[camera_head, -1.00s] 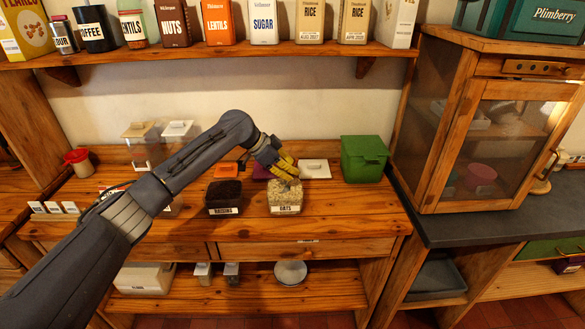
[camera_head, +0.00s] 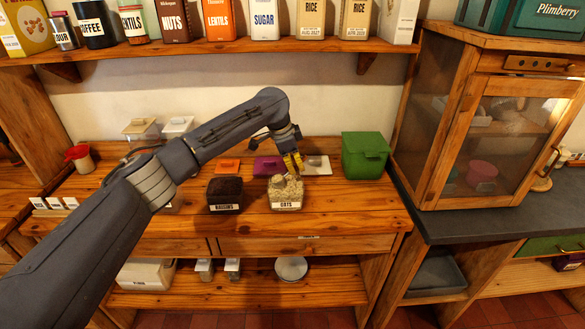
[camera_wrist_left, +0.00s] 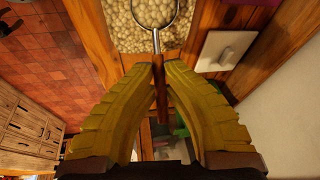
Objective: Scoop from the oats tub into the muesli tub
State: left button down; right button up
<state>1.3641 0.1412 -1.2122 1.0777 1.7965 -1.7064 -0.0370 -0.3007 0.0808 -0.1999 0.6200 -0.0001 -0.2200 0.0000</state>
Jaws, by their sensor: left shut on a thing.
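The oats tub (camera_head: 286,206) is a clear open tub labelled OATS, full of pale oats, on the wooden counter. It also shows at the top of the wrist view (camera_wrist_left: 117,48). My left gripper (camera_head: 299,172) is just above and behind its right side. Its yellow fingers (camera_wrist_left: 160,68) are shut on the wooden handle of a metal scoop (camera_wrist_left: 161,95). The scoop's round bowl is over or in the oats and has oats in it; its depth is unclear. I cannot make out a tub labelled muesli. My right gripper is not in view.
An open raisins tub (camera_head: 224,196) stands left of the oats. Orange (camera_head: 228,167), purple (camera_head: 265,168) and white (camera_head: 317,165) lids lie behind. A green box (camera_head: 364,157) stands right, beside a wooden cabinet (camera_head: 470,130). The counter right of the oats is clear.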

aim_at(302, 158)
pick_arm(q)
jog(key=shift+d+r+y, duration=1)
jog(key=shift+r+y, duration=0.2)
jog(key=shift+y, duration=0.7)
jog(key=shift+d+r, duration=0.2)
jog(key=shift+r, duration=0.85)
jog(key=shift+d+r, duration=0.2)
jog(key=shift+r, duration=0.8)
jog(key=shift+r, duration=0.1)
